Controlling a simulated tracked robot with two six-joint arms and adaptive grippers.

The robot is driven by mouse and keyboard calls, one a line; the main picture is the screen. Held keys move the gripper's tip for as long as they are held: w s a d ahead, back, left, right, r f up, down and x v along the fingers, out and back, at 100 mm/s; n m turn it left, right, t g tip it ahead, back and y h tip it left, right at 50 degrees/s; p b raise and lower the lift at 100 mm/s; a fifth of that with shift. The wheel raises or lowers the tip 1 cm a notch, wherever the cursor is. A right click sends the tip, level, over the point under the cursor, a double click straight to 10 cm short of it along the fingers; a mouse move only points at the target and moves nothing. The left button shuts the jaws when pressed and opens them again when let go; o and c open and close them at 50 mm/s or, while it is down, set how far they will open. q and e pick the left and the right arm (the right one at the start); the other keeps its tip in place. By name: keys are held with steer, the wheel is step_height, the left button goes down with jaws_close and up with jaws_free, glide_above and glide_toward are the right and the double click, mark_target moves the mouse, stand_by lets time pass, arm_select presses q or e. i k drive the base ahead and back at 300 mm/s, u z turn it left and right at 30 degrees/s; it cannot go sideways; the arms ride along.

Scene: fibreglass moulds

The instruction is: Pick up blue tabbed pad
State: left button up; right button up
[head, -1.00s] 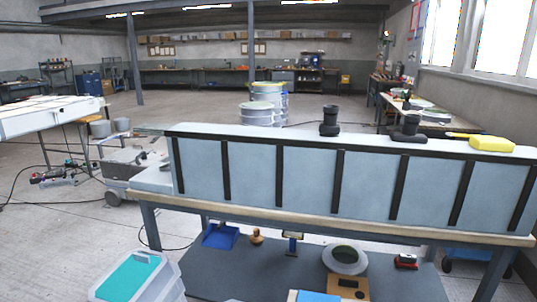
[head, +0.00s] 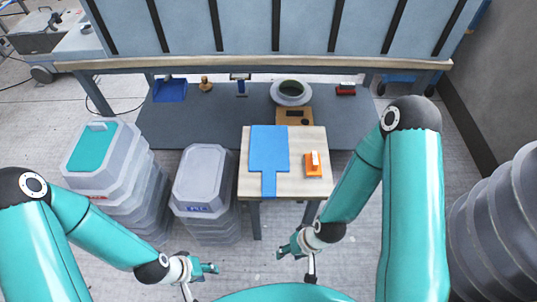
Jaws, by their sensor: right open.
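The blue tabbed pad (head: 269,150) lies flat on a small wooden-topped table (head: 309,191) in the head view. Its wide part is at the back and its narrow tab points toward me, reaching near the table's front edge. My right gripper (head: 285,250) is open and empty, low in front of the table, apart from the pad. My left gripper (head: 209,269) is further left and also in front of the table. It holds nothing that I can see, and its finger gap is too small to judge.
An orange block-like tool (head: 314,164) lies right of the pad. Grey stacked bins (head: 203,180) stand left of the table, with a teal-lidded stack (head: 93,148) beyond. Large grey drums (head: 500,228) stand at the right. Behind, a low shelf (head: 215,122) sits under the long bench.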

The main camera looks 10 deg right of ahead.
mark_target(270, 149)
steer(key=z, duration=0.45)
steer(key=i, duration=0.2)
steer(key=u, duration=2.75)
steer(key=k, duration=1.35)
steer(key=z, duration=0.25)
steer(key=i, duration=0.7)
steer(key=z, duration=0.8)
steer(key=i, duration=0.4)
steer(key=z, duration=0.05)
